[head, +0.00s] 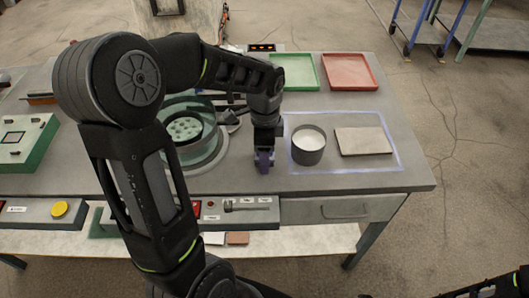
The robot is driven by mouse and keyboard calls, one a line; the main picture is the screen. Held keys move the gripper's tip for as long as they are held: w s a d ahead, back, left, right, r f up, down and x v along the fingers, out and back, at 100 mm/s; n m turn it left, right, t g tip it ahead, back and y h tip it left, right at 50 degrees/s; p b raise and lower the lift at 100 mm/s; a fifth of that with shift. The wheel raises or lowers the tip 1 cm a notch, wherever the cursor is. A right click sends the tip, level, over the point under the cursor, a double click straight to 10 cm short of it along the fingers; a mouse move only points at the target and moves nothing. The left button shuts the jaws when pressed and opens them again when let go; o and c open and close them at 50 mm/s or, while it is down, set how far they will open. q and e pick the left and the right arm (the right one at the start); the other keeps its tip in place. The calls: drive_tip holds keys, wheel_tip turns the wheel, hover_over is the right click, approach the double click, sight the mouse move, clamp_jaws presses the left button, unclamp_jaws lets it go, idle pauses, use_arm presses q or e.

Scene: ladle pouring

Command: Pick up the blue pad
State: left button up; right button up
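My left gripper (264,166) points down over the table, just left of the blue-outlined rectangle. A small dark bluish-purple shape shows at its tip. I cannot tell whether this is the finger ends or a blue pad between them, nor whether the fingers are open or shut. No separate blue pad is clearly visible elsewhere. A flat beige pad (364,141) lies inside the outline, right of a dark round pot (308,146) with pale contents. My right gripper is not clearly visible; only dark parts of my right arm show at the bottom right corner.
A green tray (296,72) and a red tray (350,72) lie at the back. A round greenish vessel (208,158) stands left of my gripper, partly behind my arm. The table (405,176) is bare along its right edge. A drawer (345,209) is below.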

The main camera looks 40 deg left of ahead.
use_arm(q)
drive_tip(key=shift+c, duration=0.2)
clamp_jaws()
idle(0.3)
drive_tip(key=shift+r, duration=0.1)
wheel_tip(320, 180, up, 10)
drive_tip(key=shift+f, duration=0.1)
idle(0.5)
idle(0.4)
drive_tip(key=c, duration=0.6)
unclamp_jaws()
drive_tip(key=c, duration=0.6)
